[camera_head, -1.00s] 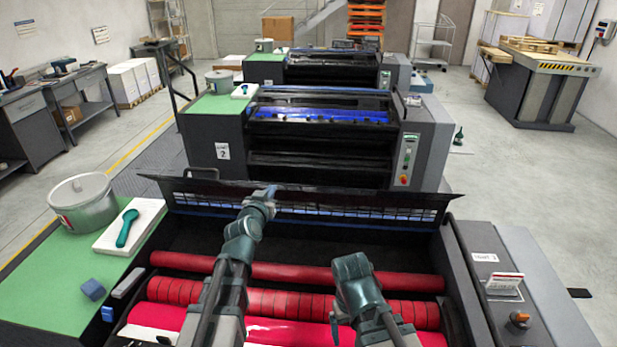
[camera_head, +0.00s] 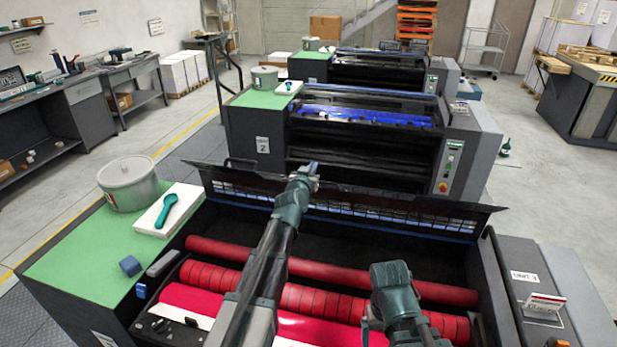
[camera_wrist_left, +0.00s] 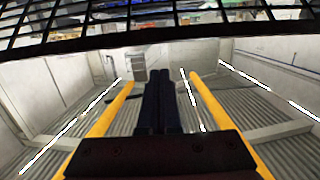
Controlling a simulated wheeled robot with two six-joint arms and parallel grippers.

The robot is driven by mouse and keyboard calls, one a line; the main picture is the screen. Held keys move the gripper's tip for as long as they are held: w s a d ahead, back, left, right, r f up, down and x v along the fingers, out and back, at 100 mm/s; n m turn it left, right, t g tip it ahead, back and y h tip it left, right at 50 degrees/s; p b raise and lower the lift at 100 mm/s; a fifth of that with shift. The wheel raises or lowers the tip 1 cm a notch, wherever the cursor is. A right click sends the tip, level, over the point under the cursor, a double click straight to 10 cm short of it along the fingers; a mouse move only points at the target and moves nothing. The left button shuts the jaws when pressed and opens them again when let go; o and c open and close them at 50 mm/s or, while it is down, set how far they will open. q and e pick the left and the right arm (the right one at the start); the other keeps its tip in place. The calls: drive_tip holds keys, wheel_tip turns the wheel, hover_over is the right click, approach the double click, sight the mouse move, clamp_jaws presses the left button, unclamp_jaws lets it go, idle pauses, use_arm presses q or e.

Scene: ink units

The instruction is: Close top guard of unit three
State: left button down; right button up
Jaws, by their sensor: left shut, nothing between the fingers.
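Unit three is the nearest press, with a "UNIT 3" label (camera_head: 525,277) on its right housing and red rollers (camera_head: 330,270) exposed. Its top guard (camera_head: 400,212), a long dark panel with a mesh window, stands raised along the back of the opening. My left gripper (camera_head: 308,170) is shut and empty at the guard's upper edge, left of its middle; contact is unclear. In the left wrist view, its closed fingers (camera_wrist_left: 163,100) show below the guard's mesh and dark edge (camera_wrist_left: 150,42). My right arm hangs over the rollers at right; its fingertips (camera_head: 370,322) are small and unclear.
A card holder (camera_head: 543,306) stands on the right housing. Unit two (camera_head: 365,135) stands behind the guard.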

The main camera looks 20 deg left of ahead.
use_arm(q)
drive_tip(key=f+b, duration=0.1)
drive_tip(key=s+f+b, duration=0.1)
drive_tip(key=f, duration=0.1)
drive_tip(key=shift+s+b, duration=0.3)
drive_tip(key=shift+b, duration=0.1)
